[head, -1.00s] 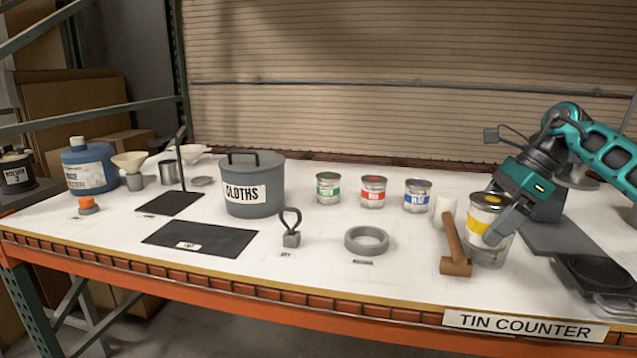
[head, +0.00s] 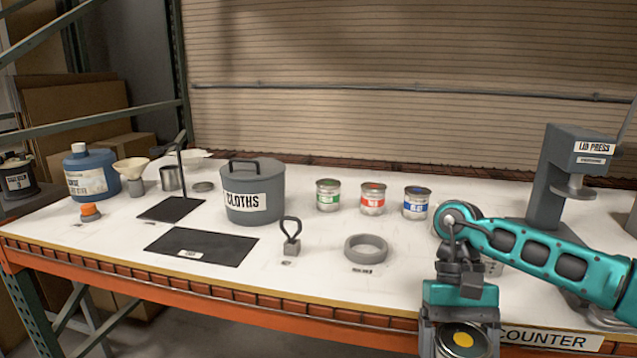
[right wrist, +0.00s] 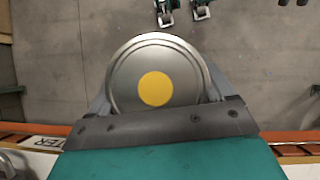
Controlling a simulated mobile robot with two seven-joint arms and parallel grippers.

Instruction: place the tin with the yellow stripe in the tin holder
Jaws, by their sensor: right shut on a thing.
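The tin with the yellow stripe shows its lid with a yellow dot in the head view (head: 463,340) and in the right wrist view (right wrist: 156,80). Its stripe is hidden. My right gripper (head: 460,335) is shut on it and holds it out past the counter's front edge, over the floor. A grey ring (head: 366,249), which looks like the tin holder, lies empty on the counter, up and left of the gripper. The small label in front of it is too small to read. My left gripper is not in view.
Green (head: 328,195), red (head: 373,199) and blue (head: 416,203) striped tins stand behind the ring. A small looped weight (head: 291,242) stands left of it, with a cloths pot (head: 254,195) farther back. A lid press (head: 560,180) stands at right. White counter around the ring is clear.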

